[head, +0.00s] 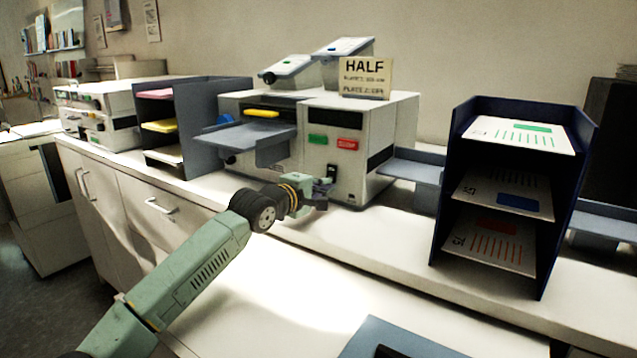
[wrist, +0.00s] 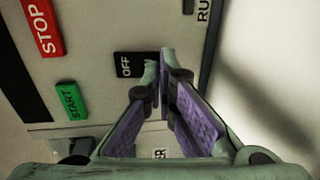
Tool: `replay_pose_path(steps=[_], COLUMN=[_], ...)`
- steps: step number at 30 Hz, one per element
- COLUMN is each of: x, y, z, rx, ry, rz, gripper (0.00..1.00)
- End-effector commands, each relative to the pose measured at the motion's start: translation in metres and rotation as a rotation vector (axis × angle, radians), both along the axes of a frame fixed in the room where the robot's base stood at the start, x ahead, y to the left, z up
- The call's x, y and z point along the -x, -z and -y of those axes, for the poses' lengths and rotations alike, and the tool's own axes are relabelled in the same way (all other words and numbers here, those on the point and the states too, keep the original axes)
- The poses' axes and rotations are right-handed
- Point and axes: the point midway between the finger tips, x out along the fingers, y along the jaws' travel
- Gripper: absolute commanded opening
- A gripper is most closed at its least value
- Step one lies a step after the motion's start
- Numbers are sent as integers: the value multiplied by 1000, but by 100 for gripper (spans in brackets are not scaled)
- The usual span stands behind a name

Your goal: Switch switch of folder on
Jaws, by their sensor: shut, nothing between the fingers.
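The folder (head: 391,128) is a white boxy machine on the counter, with a green START button and a red STOP button on its front. Both buttons also show in the wrist view, START (wrist: 67,101) and STOP (wrist: 43,28). A black switch plate marked OFF (wrist: 125,66) sits on the same face; in the head view black switch parts (head: 331,171) show just above my gripper. My gripper (head: 319,204) is shut and empty, close in front of this face. In the wrist view its fingertips (wrist: 165,64) are beside the OFF plate and cover part of the switch area. I cannot tell whether they touch it.
A grey feed tray (head: 245,140) juts out left of my gripper. A dark rack of paper shelves (head: 443,200) stands to the right, another rack (head: 215,105) to the left. The counter front (head: 390,240) is clear.

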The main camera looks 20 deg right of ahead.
Motion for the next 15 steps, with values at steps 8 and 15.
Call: replay_pose_path(steps=[8, 15], x=[0, -3], y=[1, 9], z=[0, 5], rx=[0, 0], ry=[1, 1], rz=[0, 1], gripper=[0, 0])
